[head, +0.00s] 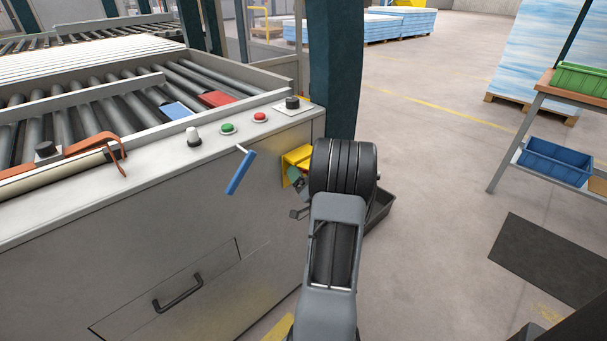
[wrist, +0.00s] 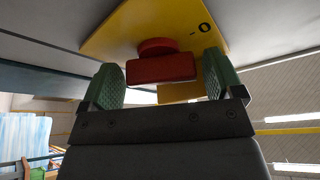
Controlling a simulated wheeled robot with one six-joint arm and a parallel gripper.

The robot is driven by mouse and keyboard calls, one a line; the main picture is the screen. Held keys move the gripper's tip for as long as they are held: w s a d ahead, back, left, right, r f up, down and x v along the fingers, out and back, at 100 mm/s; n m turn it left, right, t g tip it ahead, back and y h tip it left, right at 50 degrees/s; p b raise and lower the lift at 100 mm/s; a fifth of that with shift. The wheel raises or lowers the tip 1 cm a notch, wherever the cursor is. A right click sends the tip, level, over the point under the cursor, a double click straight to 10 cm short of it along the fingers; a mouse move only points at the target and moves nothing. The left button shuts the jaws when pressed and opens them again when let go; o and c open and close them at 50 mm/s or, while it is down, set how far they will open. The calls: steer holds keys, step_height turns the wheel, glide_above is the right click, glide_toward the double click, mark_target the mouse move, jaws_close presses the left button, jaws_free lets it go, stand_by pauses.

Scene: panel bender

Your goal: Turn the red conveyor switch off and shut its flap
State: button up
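The red switch (wrist: 162,68) sits on a yellow plate (wrist: 125,38) in the wrist view, with a bar-like handle and a "0" mark at the upper right. My gripper (wrist: 160,80) is open, its two green-padded fingers on either side of the red handle, with small gaps visible. In the head view the yellow housing (head: 298,157) is on the cabinet's right end, partly behind my arm; the red switch is hidden there. A yellow piece (wrist: 180,93) shows below the handle in the wrist view; I cannot tell whether it is the flap.
A blue lever (head: 241,172) sticks out from the cabinet front (head: 150,240) left of my gripper. A dark tray (head: 380,208) is behind my arm.

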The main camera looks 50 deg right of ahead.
steer(key=c, duration=0.7)
steer(key=shift+f+n+t+y+b, duration=0.3)
steer(key=shift+n+b, duration=0.4)
steer(key=shift+b, duration=0.45)
steer(key=shift+n+y+b, duration=0.6)
steer(key=shift+n+b, duration=0.4)
steer(key=shift+b, duration=0.1)
steer(key=n+y+b, duration=0.1)
steer(key=n+b, duration=0.2)
steer(key=shift+n+t+y, duration=0.3)
steer(key=shift+y, duration=0.1)
steer(key=shift+d+r+n+y+b, duration=0.15)
steer(key=shift+n+y+b, duration=0.25)
steer(key=shift+n+b, duration=0.35)
steer(key=shift+r, duration=0.1)
steer(key=o, duration=0.9)
steer(key=p+v, duration=0.1)
steer(key=v, duration=1.3)
steer(key=shift+w, duration=0.1)
